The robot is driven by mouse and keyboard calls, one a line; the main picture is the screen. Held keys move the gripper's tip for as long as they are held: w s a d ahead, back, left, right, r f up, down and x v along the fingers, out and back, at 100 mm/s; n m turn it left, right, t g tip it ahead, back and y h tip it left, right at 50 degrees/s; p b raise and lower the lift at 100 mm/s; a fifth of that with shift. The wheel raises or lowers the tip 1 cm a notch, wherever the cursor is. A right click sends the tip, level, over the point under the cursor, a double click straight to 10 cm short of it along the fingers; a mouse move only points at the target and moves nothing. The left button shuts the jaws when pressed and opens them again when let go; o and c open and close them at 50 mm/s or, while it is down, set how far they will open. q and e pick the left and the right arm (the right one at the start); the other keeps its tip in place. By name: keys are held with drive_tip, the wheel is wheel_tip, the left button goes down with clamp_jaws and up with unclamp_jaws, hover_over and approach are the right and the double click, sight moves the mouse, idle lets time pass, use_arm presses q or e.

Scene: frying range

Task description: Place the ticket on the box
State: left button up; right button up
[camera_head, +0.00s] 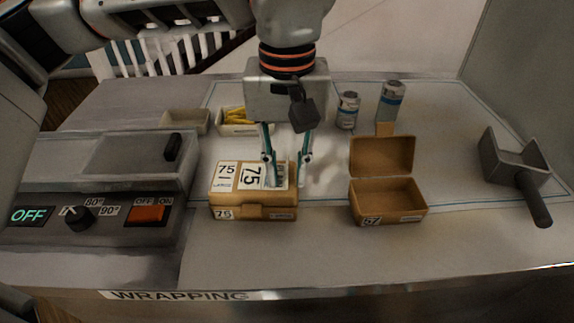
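A closed brown box (253,201) stands on the counter left of centre, with 75 marked on its front and a 75 LARGE label on its lid. A white ticket (252,176) with a large 75 lies on the lid beside that label. My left gripper (286,181) points down over the right part of this lid. Its two fingers are apart, with a pale printed patch visible between them. I cannot tell whether the fingertips touch the lid. My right gripper is not in view.
An open brown box (388,199) marked 57 stands to the right. A metal scoop (512,163) lies at far right. Two canisters, (348,110) and (391,101), and a tray of yellow fries (236,127) stand behind. A control unit (110,198) fills the left. The front counter is clear.

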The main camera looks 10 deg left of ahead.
use_arm(q)
wheel_tip(320, 180, up, 12)
drive_tip(key=p, duration=0.2)
drive_tip(key=shift+r, duration=0.15)
idle(0.5)
drive_tip(key=shift+s, duration=0.1)
